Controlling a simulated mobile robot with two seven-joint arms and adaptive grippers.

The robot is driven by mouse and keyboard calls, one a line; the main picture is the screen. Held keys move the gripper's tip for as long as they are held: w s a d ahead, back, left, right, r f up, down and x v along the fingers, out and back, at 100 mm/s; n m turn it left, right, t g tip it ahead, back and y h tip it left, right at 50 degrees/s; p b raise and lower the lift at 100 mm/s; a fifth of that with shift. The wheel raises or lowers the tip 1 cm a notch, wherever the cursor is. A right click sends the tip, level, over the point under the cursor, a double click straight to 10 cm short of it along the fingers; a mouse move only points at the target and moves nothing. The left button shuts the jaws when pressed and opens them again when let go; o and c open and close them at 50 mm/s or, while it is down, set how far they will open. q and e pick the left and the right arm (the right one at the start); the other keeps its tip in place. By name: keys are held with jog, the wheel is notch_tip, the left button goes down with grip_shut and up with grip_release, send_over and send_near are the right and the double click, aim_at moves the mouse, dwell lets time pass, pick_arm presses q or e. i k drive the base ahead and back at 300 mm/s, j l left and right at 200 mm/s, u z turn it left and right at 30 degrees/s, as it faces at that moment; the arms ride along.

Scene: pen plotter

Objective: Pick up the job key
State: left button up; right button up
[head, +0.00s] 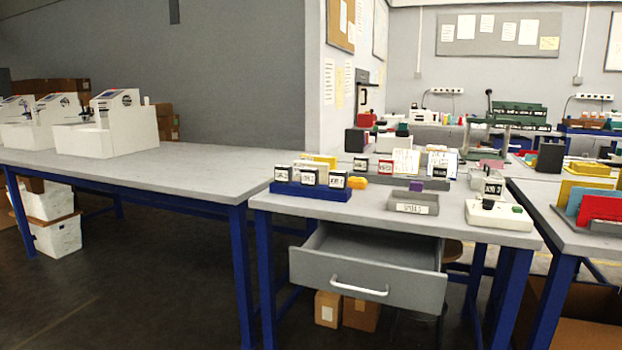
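Neither of my grippers shows in the head view. I cannot tell for certain which thing is the job key. Several small dark blocks with white labels stand in a blue rack (311,192) at the left of the near table; one labelled block (336,180) is at its right end. A white device (499,215) at the right of this table has a labelled block (493,188) standing on it and a small dark part at its front. A grey labelled tray (413,203) lies between them, with a small purple block (416,186) at its back edge. The labels are too small to read surely.
The near table (370,210) has an open grey drawer (370,262) jutting out at its front. A yellow-orange lump (357,182) lies beside the rack. A long table (150,180) with white machines (112,125) is at left. Another table with coloured folders (598,208) is at right.

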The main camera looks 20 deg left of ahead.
aim_at(309, 177)
jog(key=j+z, duration=0.15)
jog(key=j, duration=0.4)
jog(key=j+z, duration=0.15)
jog(key=j, duration=0.4)
jog(key=k+j+z, duration=0.2)
jog(key=j, duration=0.4)
jog(key=j+z, duration=0.15)
jog(key=j, duration=0.4)
